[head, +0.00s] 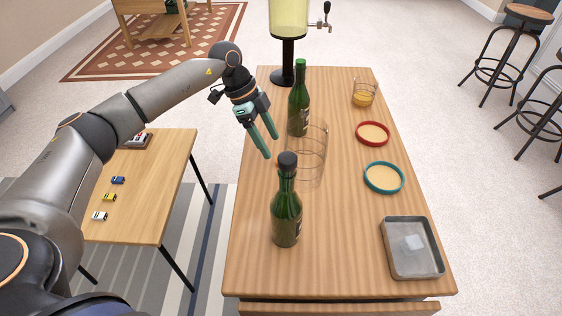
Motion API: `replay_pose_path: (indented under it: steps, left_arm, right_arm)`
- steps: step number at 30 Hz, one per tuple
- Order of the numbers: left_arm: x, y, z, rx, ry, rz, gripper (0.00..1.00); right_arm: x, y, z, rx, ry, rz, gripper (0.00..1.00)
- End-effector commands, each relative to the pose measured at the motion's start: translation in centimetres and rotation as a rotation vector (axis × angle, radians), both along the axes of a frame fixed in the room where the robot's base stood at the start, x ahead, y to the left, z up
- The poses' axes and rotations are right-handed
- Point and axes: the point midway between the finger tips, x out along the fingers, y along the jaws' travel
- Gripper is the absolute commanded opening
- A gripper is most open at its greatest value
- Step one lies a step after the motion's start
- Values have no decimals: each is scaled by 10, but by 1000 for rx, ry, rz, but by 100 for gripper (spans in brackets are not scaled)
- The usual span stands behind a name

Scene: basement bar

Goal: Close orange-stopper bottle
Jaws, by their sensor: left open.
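A green bottle (286,218) with a black top stands upright at the near left of the wooden bar table. A small bit of orange (279,160) shows just left of its black top; I cannot tell whether it is a stopper or whether it is attached. A second green bottle (298,110) with a green top stands upright farther back. My right gripper is out of view.
A clear glass vessel (318,143) stands between the bottles. A red-rimmed dish (373,124), a teal-rimmed dish (402,179), a metal tray (391,260) and an amber-filled glass (356,94) line the right side. A drink dispenser (288,48) stands behind. The table's front middle is clear.

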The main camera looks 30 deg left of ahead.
Motion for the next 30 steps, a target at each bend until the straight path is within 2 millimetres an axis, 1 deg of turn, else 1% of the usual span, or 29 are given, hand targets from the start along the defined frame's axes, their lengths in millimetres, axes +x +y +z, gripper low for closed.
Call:
replay_pose_path:
  steps: [5,8,11,15,18,28,29,30]
  left_arm:
    - [0,0,0,0,1,0,72]
    - [0,-3,-6,0,3,-2,72]
    - [0,-10,-17,0,3,-2,72]
    - [2,-20,-36,-1,4,-2,72]
    - [3,-23,-46,0,2,-1,72]
    - [3,-23,-46,1,0,0,72]
    - [3,-23,-46,0,0,0,70]
    - [3,-23,-46,0,0,0,65]
  right_arm:
    - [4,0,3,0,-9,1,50]
    - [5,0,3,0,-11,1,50]
    - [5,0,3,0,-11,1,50]
    - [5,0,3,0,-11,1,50]
    - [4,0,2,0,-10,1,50]
    - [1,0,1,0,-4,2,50]
    - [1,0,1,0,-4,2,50]
    - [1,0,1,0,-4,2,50]
